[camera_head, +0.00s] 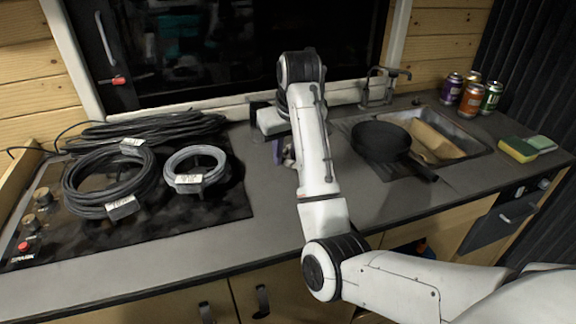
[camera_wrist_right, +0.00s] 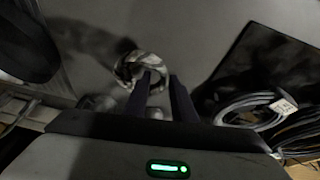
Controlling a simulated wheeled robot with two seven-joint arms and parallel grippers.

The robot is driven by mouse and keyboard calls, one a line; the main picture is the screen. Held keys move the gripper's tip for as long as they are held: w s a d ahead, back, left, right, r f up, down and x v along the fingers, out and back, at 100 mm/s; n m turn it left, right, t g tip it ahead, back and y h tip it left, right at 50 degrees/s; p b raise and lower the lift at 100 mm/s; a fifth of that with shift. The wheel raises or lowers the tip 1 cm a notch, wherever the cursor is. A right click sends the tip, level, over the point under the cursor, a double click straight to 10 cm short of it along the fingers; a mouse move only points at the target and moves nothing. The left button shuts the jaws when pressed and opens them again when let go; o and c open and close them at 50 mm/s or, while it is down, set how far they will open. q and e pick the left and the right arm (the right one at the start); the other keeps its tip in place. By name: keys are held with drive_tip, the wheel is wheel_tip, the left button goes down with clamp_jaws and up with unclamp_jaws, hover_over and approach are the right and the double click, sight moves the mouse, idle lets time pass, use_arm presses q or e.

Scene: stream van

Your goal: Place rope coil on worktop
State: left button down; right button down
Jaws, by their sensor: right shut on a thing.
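My right gripper (camera_head: 285,158) is over the grey worktop (camera_head: 265,225), between the dark hob and the sink. My arm covers much of it in the head view. In the right wrist view its two dark fingers (camera_wrist_right: 162,84) are close together and shut on a small pale rope coil (camera_wrist_right: 128,64) at their tips. The coil is seen over the bare grey surface, with a shadow to its left. I cannot tell whether it touches the worktop. It is mostly hidden in the head view. My left gripper is not in view.
Several cable coils, one black (camera_head: 85,207) and one grey (camera_head: 194,182), lie on the hob at left. A black pan (camera_head: 380,139) sits by the sink (camera_head: 470,143), with a tap behind. Several cans (camera_head: 472,101) and a sponge (camera_head: 518,150) are at right. Worktop is clear in front.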

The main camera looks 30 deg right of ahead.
drive_tip(key=shift+f, duration=1.9)
drive_tip(key=shift+f, duration=0.15)
drive_tip(key=c, duration=1.5)
unclamp_jaws()
